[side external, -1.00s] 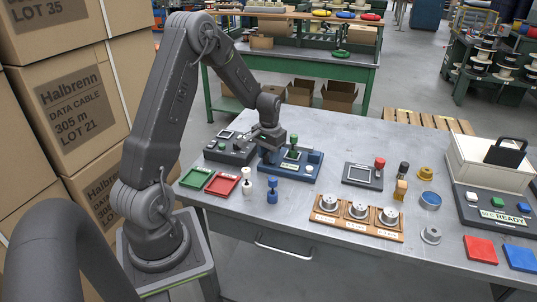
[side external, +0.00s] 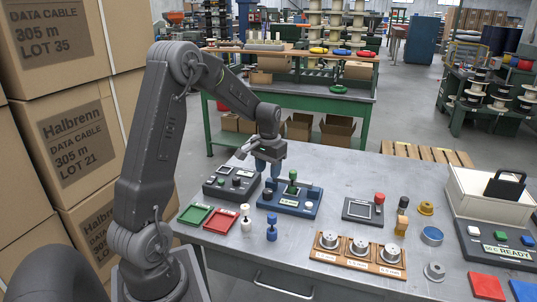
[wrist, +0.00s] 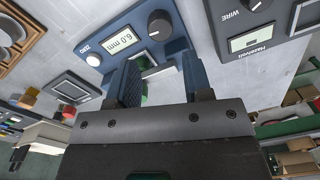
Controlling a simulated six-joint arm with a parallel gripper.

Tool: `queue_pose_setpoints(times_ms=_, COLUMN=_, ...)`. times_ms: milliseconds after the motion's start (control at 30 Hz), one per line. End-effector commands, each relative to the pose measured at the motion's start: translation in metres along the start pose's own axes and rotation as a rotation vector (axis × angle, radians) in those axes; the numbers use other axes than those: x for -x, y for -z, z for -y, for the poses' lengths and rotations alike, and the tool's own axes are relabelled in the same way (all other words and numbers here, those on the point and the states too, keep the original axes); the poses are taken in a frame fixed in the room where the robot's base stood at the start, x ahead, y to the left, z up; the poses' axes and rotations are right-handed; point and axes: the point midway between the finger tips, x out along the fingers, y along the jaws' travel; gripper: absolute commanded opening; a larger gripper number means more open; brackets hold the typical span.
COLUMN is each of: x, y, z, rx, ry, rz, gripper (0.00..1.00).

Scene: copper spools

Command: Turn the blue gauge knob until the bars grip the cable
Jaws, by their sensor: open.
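The blue gauge (side external: 310,206) sits on the table; its screen in the wrist view (wrist: 121,41) reads 6.0 mm. Its round dark knob (wrist: 161,23) carries a white mark and stands beside the screen; it also shows in the side view (side external: 268,194). A green-topped post (side external: 293,177) rises from the gauge's back. My gripper (side external: 268,172) is above the gauge's left end, apart from the knob. In the wrist view its blue fingers (wrist: 160,82) are spread and empty. The gauge's bars and any cable between them are mostly hidden behind my gripper.
A grey WIRE unit (side external: 220,190) stands close to the gauge's left. Green (side external: 195,214) and red (side external: 220,222) trays, with white (side external: 246,220) and blue (side external: 271,230) small posts, stand in front. A black-framed pad (side external: 360,210) lies to the right.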

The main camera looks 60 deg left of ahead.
Motion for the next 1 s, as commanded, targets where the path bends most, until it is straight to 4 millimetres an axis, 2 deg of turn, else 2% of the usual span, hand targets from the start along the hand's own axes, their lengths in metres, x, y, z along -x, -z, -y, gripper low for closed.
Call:
queue_pose_setpoints(times_ms=33, x=0.013, y=0.001, z=0.000, rx=-0.001, ry=0.001, rz=-0.005, gripper=0.46)
queue_pose_setpoints(times_ms=100, x=0.026, y=0.001, z=0.000, rx=-0.001, ry=0.001, rz=-0.004, gripper=0.46)
queue_pose_setpoints(times_ms=300, x=0.052, y=0.000, z=0.000, rx=-0.001, ry=0.000, rz=-0.002, gripper=0.46)
queue_pose_setpoints(times_ms=433, x=0.058, y=0.000, z=0.000, rx=-0.001, ry=0.000, rz=0.000, gripper=0.46)
queue_pose_setpoints(times_ms=767, x=0.059, y=-0.001, z=-0.001, rx=-0.002, ry=0.000, rz=-0.001, gripper=0.46)
queue_pose_setpoints(times_ms=867, x=0.067, y=-0.005, z=-0.010, rx=-0.017, ry=0.002, rz=-0.018, gripper=0.46)
queue_pose_setpoints(times_ms=1000, x=0.095, y=-0.032, z=-0.048, rx=-0.078, ry=0.005, rz=-0.082, gripper=0.46)
